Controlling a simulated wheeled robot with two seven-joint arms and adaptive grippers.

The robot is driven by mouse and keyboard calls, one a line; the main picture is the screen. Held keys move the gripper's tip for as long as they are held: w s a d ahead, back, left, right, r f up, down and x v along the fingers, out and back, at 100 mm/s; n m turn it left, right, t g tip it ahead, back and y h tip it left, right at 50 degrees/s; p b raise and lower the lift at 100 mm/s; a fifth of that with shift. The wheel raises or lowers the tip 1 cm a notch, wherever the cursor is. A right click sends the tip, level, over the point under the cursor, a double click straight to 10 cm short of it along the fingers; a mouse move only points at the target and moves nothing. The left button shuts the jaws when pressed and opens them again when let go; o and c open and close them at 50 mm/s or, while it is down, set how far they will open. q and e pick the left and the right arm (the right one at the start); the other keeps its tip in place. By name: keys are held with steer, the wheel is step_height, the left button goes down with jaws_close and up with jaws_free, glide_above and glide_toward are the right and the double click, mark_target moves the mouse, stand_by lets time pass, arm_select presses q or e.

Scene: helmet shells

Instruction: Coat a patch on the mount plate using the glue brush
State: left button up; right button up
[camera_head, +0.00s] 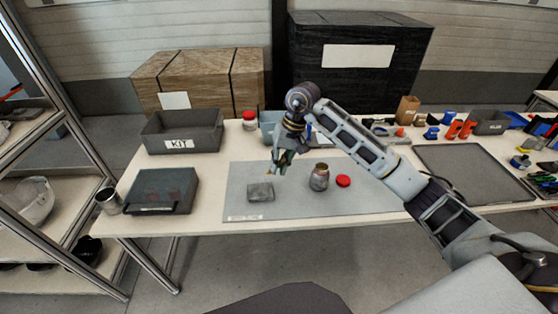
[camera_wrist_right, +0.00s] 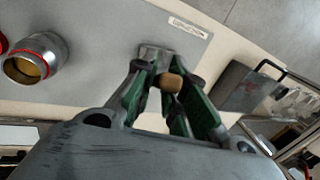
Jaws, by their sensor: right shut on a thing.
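The mount plate (camera_head: 260,192), a small grey block, lies on the grey mat; it also shows in the wrist view (camera_wrist_right: 157,53), partly hidden behind my fingers. My right gripper (camera_head: 280,162) is above and just behind the plate, its green fingers pointing down. In the wrist view the right gripper (camera_wrist_right: 165,78) is shut on the glue brush (camera_wrist_right: 171,82), whose tan handle end shows between the fingers. Most of the brush is hidden, and I cannot tell whether its tip touches the plate. The open glue jar (camera_head: 319,180) stands right of the plate. My left gripper is out of view.
The jar's red lid (camera_head: 343,181) lies on the mat (camera_head: 300,208) right of the jar. An empty dark tray (camera_head: 470,172) lies at the right. The mat's front is clear.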

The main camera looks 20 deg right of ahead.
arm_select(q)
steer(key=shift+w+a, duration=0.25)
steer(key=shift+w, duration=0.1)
arm_select(e)
steer(key=shift+f, duration=0.3)
steer(key=shift+r, duration=0.15)
